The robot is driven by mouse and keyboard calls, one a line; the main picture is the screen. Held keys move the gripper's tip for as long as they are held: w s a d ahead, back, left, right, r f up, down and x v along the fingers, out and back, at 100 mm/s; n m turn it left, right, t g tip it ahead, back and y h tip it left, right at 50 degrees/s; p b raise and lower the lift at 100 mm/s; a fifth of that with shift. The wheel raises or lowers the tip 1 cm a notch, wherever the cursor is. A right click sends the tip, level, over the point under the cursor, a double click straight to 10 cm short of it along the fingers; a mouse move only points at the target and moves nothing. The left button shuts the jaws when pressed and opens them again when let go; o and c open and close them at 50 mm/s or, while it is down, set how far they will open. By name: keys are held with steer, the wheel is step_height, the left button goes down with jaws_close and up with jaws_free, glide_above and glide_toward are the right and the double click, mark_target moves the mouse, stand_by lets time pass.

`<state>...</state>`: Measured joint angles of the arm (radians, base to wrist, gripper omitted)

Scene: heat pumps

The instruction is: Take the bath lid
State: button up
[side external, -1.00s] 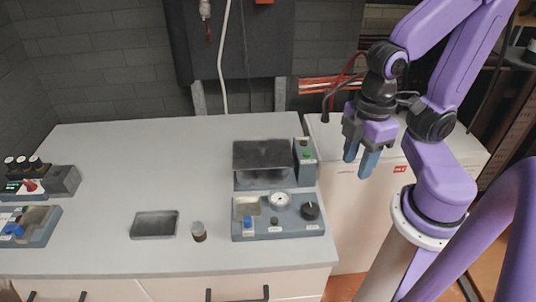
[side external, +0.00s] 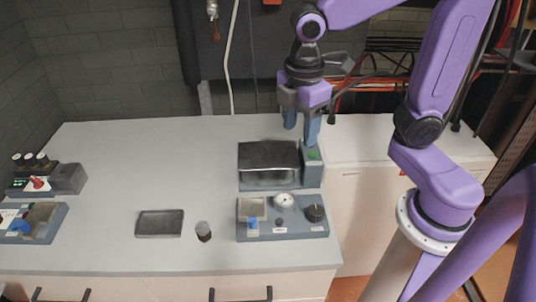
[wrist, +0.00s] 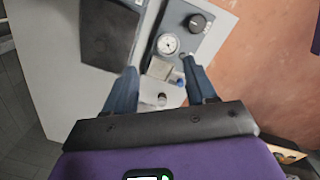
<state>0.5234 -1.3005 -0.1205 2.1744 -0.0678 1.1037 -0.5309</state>
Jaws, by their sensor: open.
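A grey bath unit (side external: 268,181) stands at the back right of the counter. Its top is a dark, shiny rectangle (side external: 268,154), also seen in the wrist view (wrist: 108,35); I cannot tell for sure whether this is the bath lid or the open bath. A separate dark flat rectangle with a thin rim (side external: 160,223) lies on the counter, left of the small jar. My gripper (side external: 301,136) is open and empty, fingers pointing down, above and just right of the bath's back. In the wrist view its fingers (wrist: 163,88) are apart with nothing held.
A control panel (side external: 296,229) with a dial, black knob and blue part sits before the bath. A green-buttoned block (side external: 312,164) adjoins its right side. A small dark jar (side external: 203,232) stands nearby. Devices (side external: 48,180) fill the far left. The counter's left middle is clear.

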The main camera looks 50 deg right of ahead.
steer(key=w+r+n+h, duration=0.15)
steer(key=w+r, duration=0.25)
steer(key=w, duration=0.7)
steer(key=n, duration=0.1)
glide_above(268, 145)
steer(key=a, duration=0.1)
step_height(268, 145, down, 12)
steer(key=shift+w, duration=0.1)
steer(key=shift+d+f, duration=0.15)
steer(key=shift+f, duration=0.75)
steer(key=shift+d+f, duration=0.2)
steer(key=shift+f, duration=0.7)
steer(key=shift+d+f, duration=0.15)
steer(key=shift+f, duration=0.75)
steer(key=shift+c, duration=0.3)
jaws_close()
